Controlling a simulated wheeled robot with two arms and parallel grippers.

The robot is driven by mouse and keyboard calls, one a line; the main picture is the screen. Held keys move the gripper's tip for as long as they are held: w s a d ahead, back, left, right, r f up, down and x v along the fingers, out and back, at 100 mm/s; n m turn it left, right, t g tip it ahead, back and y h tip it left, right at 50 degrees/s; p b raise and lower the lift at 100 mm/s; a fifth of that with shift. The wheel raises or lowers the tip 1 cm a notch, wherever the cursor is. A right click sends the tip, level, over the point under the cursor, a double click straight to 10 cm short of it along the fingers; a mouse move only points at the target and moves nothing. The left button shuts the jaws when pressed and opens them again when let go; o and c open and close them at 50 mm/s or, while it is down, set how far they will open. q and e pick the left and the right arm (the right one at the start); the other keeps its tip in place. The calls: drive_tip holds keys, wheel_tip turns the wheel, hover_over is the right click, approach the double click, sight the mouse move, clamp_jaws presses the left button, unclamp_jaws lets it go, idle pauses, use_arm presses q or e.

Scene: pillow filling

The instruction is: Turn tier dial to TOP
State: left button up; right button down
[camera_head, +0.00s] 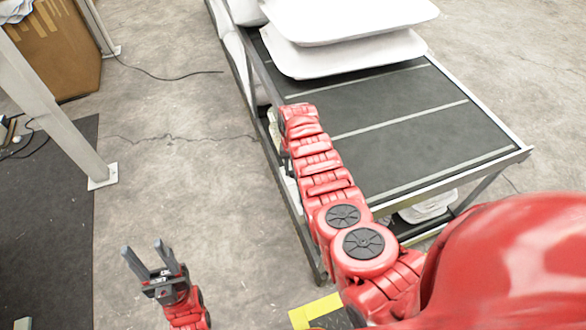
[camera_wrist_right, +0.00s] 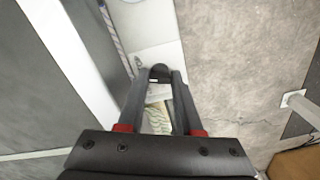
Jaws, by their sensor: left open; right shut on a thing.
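My right gripper (camera_wrist_right: 159,78) is shut on a small dark rounded knob (camera_wrist_right: 159,70), which looks like the tier dial, at the rack's side. The fingers hide most of the knob, and no marking or pointer on it can be read. In the head view my right arm reaches up along the left side of the rack (camera_head: 425,198), and its gripper is hidden beyond the wrist. My left gripper (camera_head: 145,248) is open and empty over the floor at the lower left, apart from the rack.
White pillows (camera_head: 350,52) lie stacked at the rack's far end; its near top is bare. Another white item (camera_head: 428,207) lies below. A grey post (camera_head: 60,120) and a cardboard box (camera_head: 55,50) stand at left. The floor between post and rack is clear except for a thin cable.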

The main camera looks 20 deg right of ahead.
drive_tip(key=shift+s+m, duration=0.1)
drive_tip(key=shift+m, duration=1.8)
drive_tip(key=c, duration=0.6)
unclamp_jaws()
wheel_tip(320, 180, up, 6)
drive_tip(key=shift+r+p, duration=0.2)
drive_tip(key=shift+p, duration=0.95)
wheel_tip(320, 180, up, 11)
drive_tip(key=shift+b, duration=1.25)
